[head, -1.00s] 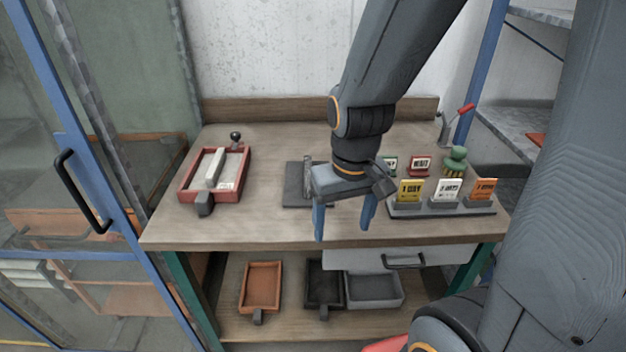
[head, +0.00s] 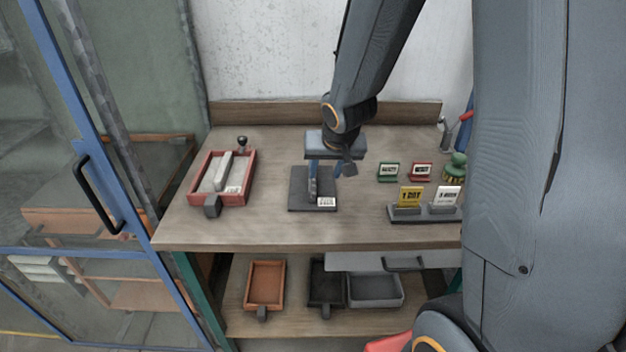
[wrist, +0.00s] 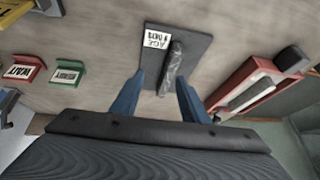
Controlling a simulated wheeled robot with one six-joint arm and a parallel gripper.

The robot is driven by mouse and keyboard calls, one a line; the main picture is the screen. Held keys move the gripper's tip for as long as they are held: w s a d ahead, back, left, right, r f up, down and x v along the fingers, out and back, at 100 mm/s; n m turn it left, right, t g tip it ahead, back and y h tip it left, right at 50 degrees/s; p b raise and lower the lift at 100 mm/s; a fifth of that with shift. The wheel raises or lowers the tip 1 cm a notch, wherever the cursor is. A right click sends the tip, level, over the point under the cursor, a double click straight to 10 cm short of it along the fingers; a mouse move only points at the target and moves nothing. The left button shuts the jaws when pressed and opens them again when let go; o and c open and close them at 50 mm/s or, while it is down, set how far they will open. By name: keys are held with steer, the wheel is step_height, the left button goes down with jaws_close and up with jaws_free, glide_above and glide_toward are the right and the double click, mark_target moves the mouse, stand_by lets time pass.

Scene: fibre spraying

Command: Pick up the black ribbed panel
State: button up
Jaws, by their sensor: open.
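A dark, narrow upright piece that looks like the black ribbed panel (wrist: 172,68) stands on a dark flat base plate (wrist: 193,43) with a white label (wrist: 157,40). In the head view the base plate (head: 298,202) lies mid-table, and the panel is mostly hidden behind a finger. My gripper (head: 325,178) points down over the plate. In the wrist view my gripper (wrist: 161,78) is open, with its blue fingers on either side of the panel's near end. I cannot tell whether either finger touches it.
A red tray (head: 193,190) holding a pale bar stands left. Small signs (head: 410,197) in a grey holder, more signs (head: 388,171) and a green-handled brush (head: 455,166) stand right. The lower shelf holds an orange tray (head: 251,285) and dark trays. The table front is clear.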

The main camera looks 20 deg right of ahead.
mark_target(312, 182)
steer(key=shift+t, duration=0.3)
steer(key=w, duration=0.1)
steer(key=w+f, duration=0.1)
steer(key=w+b, duration=0.1)
steer(key=shift+w+a+f, duration=0.25)
steer(key=shift+w+a, duration=0.05)
steer(key=shift+w, duration=0.05)
steer(key=x, duration=0.1)
steer(key=b+x, duration=0.1)
steer(key=x, duration=0.2)
steer(key=shift+a+f+b, duration=0.35)
steer(key=shift+f, duration=0.05)
steer(key=shift+w+f, duration=0.3)
steer(key=shift+f, duration=0.05)
steer(key=shift+c, duration=0.2)
jaws_close()
